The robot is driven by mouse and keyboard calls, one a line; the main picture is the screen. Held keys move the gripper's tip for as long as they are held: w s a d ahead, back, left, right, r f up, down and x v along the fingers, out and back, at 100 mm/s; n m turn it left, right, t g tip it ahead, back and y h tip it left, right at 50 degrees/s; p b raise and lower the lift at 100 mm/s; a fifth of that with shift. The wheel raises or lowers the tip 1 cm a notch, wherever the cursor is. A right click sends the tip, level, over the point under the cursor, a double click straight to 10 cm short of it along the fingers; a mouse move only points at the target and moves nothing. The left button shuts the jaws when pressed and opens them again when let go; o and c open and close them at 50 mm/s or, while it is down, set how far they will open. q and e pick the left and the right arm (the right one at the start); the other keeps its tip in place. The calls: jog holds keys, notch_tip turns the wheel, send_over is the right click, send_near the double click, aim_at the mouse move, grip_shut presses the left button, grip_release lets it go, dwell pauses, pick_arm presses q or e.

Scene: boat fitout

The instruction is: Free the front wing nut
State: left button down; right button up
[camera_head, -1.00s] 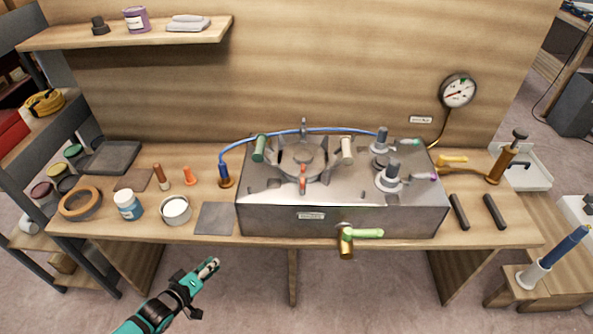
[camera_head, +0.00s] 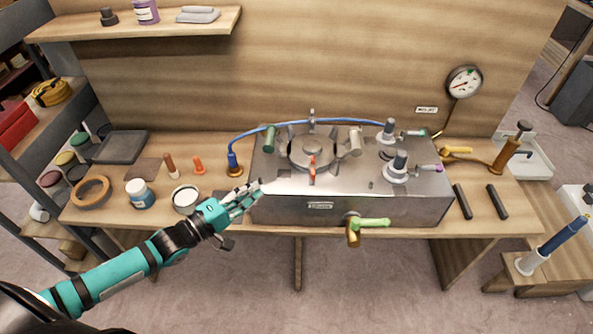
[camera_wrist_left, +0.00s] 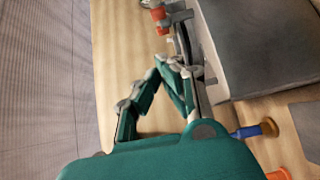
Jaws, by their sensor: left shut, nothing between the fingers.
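The front wing nut (camera_head: 312,168) is a small orange-red piece standing upright at the front edge of the round metal hatch (camera_head: 312,150) on top of the steel box (camera_head: 345,209). My left gripper (camera_head: 252,190) is shut and empty. In the head view it reaches in from the lower left, its fingertips over the box's front left corner, left of and apart from the front nut. In the left wrist view the gripper's teal fingers (camera_wrist_left: 190,78) come together beside a grey box face (camera_wrist_left: 265,45). My right gripper is not in view.
Around the hatch are a green fastener (camera_head: 270,138), a pale one (camera_head: 355,141) and a grey one at the back. A blue hose (camera_head: 262,129) arches behind. A green-handled tap (camera_head: 372,222) sticks out in front. Jars and a roll of tape (camera_head: 91,192) stand left.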

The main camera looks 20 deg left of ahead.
pick_arm(q)
jog(key=p, duration=0.2)
send_near(312, 161)
jog(key=w, duration=0.1)
jog(key=w+a, duration=0.1)
jog(key=w, duration=0.1)
jog(key=shift+w+a+r, duration=0.1)
jog(key=shift+a+r, duration=0.1)
jog(key=shift+r, duration=0.05)
jog(key=shift+w+d+p, duration=0.25)
jog(key=shift+d+p, duration=0.25)
jog(key=shift+d, duration=0.65)
jog(key=shift+d+f, duration=0.1)
jog(key=shift+d, duration=0.5)
jog(key=shift+w+f, duration=0.1)
